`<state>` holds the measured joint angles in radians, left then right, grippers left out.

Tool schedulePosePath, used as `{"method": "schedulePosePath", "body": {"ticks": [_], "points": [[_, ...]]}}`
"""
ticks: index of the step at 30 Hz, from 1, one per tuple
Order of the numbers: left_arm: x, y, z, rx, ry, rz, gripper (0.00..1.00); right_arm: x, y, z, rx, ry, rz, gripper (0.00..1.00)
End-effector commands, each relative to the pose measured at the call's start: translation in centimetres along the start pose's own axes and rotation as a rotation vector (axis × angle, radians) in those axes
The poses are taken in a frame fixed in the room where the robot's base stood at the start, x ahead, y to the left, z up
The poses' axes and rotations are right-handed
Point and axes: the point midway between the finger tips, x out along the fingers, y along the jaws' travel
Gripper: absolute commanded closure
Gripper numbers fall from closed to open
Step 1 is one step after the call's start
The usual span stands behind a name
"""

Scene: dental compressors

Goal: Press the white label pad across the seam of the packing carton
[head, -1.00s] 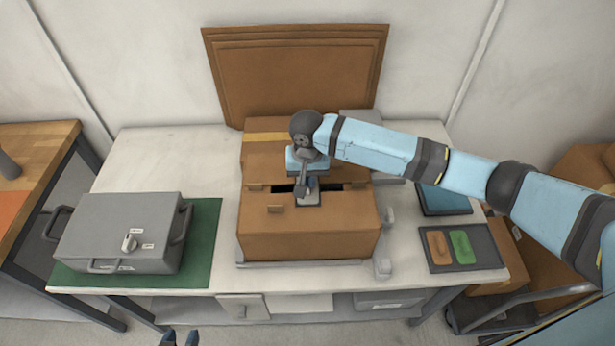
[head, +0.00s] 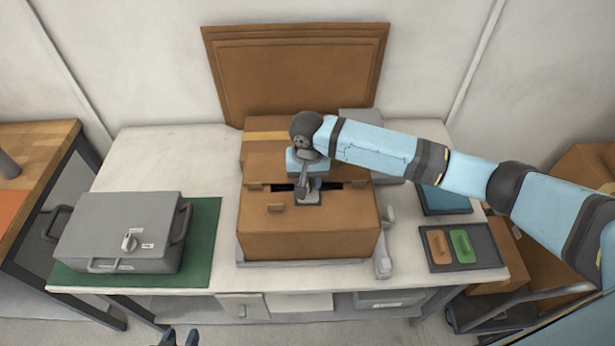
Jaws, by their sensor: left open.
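The brown packing carton (head: 310,241) stands on the white table, with a dark open slot as the seam across its top. My right gripper (head: 308,199) points down onto the carton top at the middle of this seam. A small grey-white piece shows at its fingertips, and I cannot tell whether it is the white label pad or part of the gripper. The wrist and fingers hide that spot, so the jaw opening is not clear.
A grey case (head: 118,232) lies on a green mat (head: 203,222) at the left. A dark tray (head: 486,243) with an orange and a green piece is at the right, by a blue item (head: 444,200). A brown panel (head: 295,75) stands behind the carton.

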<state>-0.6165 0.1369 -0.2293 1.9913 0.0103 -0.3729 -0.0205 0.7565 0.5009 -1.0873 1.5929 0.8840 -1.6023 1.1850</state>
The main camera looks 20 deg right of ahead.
Motion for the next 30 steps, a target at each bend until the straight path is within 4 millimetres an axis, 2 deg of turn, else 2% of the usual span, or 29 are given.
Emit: {"method": "schedulePosePath", "body": {"ticks": [9, 11, 14, 24, 30], "points": [[0.0, 0.0, -0.1, 0.002, 0.002, -0.001, 0.57, -0.3, -0.1, -0.2, 0.001, 0.005, -0.004, 0.63], [0.0, -0.2, 0.1, 0.002, 0.004, -0.006, 0.57, -0.9, -0.1, -0.2, 0.001, 0.006, -0.005, 0.63], [0.1, -0.4, 0.4, 0.002, 0.003, -0.009, 0.57, -2.4, -0.1, -0.2, 0.001, 0.006, -0.006, 0.63], [0.5, -0.2, 1.1, -0.001, -0.004, -0.004, 0.57, -10.2, -0.1, -0.2, 0.0, 0.007, -0.006, 0.63], [0.6, 0.1, 1.2, -0.001, -0.004, 0.0, 0.57, -13.1, -0.1, -0.2, 0.0, 0.004, -0.004, 0.63]]}}
